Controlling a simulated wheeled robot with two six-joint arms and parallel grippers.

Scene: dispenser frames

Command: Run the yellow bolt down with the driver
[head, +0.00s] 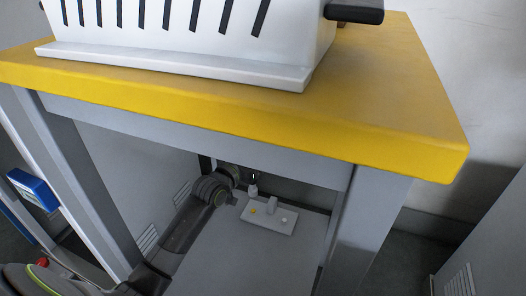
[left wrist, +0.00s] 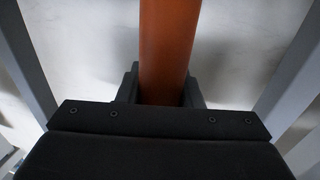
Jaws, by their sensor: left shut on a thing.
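A small white plate (head: 283,222) lies on the grey lower shelf under the yellow table. The yellow bolt (head: 253,211) stands near its left end. A pale upright post (head: 271,205) and a whitish bolt head (head: 284,220) are also on the plate. My left arm reaches in from the lower left, its wrist behind and left of the plate. In the left wrist view my left gripper (left wrist: 160,92) is shut on an orange cylinder, seemingly the driver handle (left wrist: 168,45). The driver's tip is not clearly visible. My right gripper is in neither view.
The yellow tabletop (head: 240,115) hangs over the shelf, with grey legs (head: 362,235) on both sides. A white slotted box (head: 180,70) stands on top. The grey shelf (head: 245,262) in front of the plate is clear.

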